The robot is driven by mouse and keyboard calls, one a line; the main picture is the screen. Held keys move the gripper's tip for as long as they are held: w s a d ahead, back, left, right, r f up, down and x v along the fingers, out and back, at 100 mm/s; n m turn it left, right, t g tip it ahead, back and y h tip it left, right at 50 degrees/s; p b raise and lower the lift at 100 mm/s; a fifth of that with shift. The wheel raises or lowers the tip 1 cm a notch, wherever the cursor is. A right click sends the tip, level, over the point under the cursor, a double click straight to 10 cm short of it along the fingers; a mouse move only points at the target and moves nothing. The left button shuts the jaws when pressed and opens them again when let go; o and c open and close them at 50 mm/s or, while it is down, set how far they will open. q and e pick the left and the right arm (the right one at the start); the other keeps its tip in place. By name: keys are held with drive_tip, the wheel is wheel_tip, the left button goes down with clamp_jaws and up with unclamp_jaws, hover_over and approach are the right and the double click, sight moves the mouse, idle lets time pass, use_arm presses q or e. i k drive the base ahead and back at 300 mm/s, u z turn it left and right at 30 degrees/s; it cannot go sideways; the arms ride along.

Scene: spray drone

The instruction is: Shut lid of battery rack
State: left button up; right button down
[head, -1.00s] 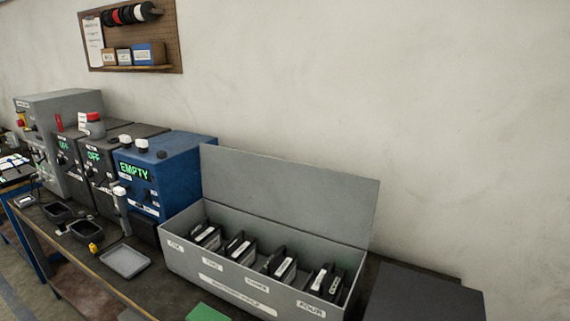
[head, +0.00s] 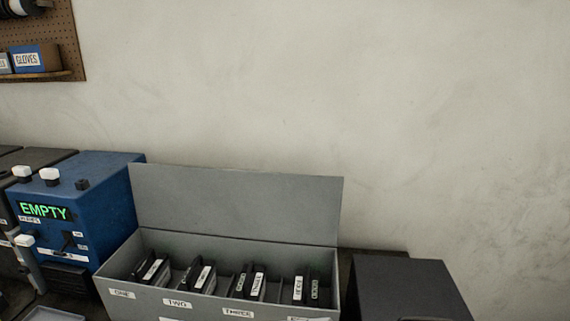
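The battery rack (head: 205,304) is a long grey box on the bench, low in the middle of the head view. Its grey lid (head: 238,204) stands open and upright along the back edge, near the wall. Inside, several dark batteries with white labels stand in the slots, among them one at the left (head: 153,270) and one at the right (head: 299,289). The front carries labels, of which ONE, TWO and THREE can be read. The bottom of the rack is cut off by the frame. Neither of my grippers is in view.
A blue machine (head: 92,205) with a green EMPTY display stands just left of the rack. A dark box (head: 408,288) stands right of it. A pegboard (head: 58,50) with a GLOVES box hangs upper left. The wall behind is bare.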

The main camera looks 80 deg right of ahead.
sight(280, 207)
drive_tip(key=z, duration=0.05)
drive_tip(key=i, duration=0.1)
drive_tip(key=z, duration=1.15)
